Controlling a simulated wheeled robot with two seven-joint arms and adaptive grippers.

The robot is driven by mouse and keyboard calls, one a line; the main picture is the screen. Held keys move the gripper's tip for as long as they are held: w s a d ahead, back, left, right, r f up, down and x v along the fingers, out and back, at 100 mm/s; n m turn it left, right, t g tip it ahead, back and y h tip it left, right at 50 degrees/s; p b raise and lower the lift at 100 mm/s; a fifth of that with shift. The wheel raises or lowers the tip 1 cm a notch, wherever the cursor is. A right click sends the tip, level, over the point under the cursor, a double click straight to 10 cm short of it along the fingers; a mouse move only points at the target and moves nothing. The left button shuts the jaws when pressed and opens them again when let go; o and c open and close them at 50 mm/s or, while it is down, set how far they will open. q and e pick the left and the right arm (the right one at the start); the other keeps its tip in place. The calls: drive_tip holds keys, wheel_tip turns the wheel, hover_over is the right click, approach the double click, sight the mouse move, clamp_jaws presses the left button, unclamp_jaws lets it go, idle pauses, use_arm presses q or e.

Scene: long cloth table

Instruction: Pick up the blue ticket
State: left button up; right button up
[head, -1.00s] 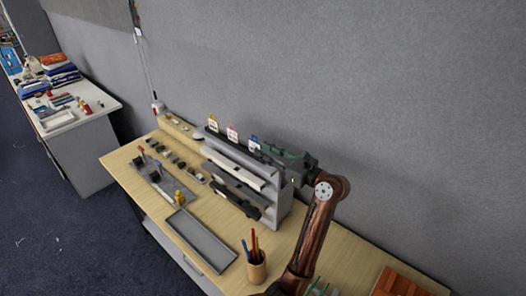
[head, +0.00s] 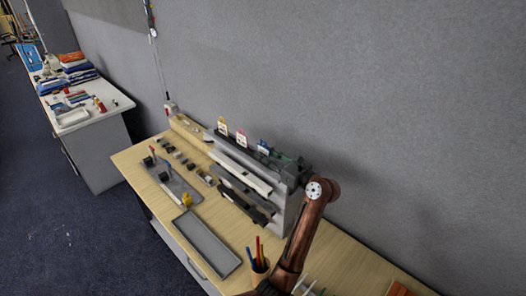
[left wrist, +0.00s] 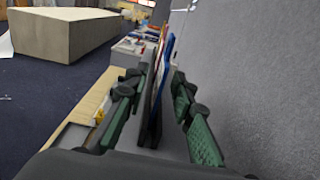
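The blue ticket (head: 263,148) is a small pale card with a blue top. It stands upright on the top of the grey rack (head: 283,212), at the right end of a row with a yellow ticket (head: 222,125) and a pink ticket (head: 241,136). My left gripper (head: 275,156) is just right of the blue ticket. In the left wrist view, its green-padded fingers (left wrist: 157,80) are apart, with upright thin edges, one blue (left wrist: 168,48), seen between and beyond them. I cannot tell whether the fingers touch the ticket. My right gripper is out of view.
A grey wall (head: 400,110) runs close behind the rack. On the wooden table (head: 335,262) are a grey tray (head: 205,245), a pen cup (head: 260,265) and several small dark items. A white table (head: 100,108) with books stands at the far left.

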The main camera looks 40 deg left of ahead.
use_arm(q)
drive_tip(key=shift+a, duration=0.4)
drive_tip(key=shift+d, duration=0.1)
drive_tip(key=shift+c, duration=0.3)
clamp_jaws()
